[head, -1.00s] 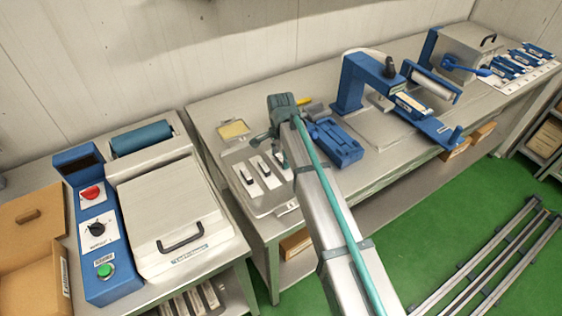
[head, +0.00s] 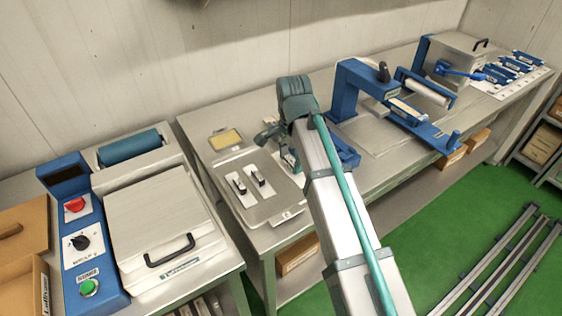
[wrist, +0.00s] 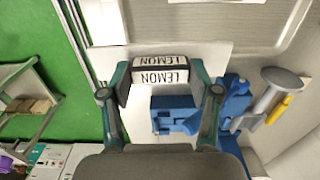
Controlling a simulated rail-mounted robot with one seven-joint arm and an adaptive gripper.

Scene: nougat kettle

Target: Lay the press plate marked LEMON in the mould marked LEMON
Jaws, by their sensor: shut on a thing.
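My gripper (wrist: 160,84) is shut on a block with two white faces reading LEMON, the handle of the press plate (wrist: 160,77). A pale flat piece around the block in the wrist view appears to be its plate. In the head view my gripper (head: 280,145) is beside the right edge of a metal tray (head: 272,207), its tips partly hidden by my arm. Two other white press plates (head: 248,184) with dark handles lie on that tray. Small blue moulds (head: 515,62) sit on a white board at the far right; their labels are too small to read.
A blue fixture (head: 347,152) on the bench is partly hidden behind my arm. A blue press frame (head: 355,90) stands right of it, then a metal box with a blue lever (head: 460,72). A yellow pad (head: 227,138) lies behind the tray. A lidded machine (head: 165,235) stands left.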

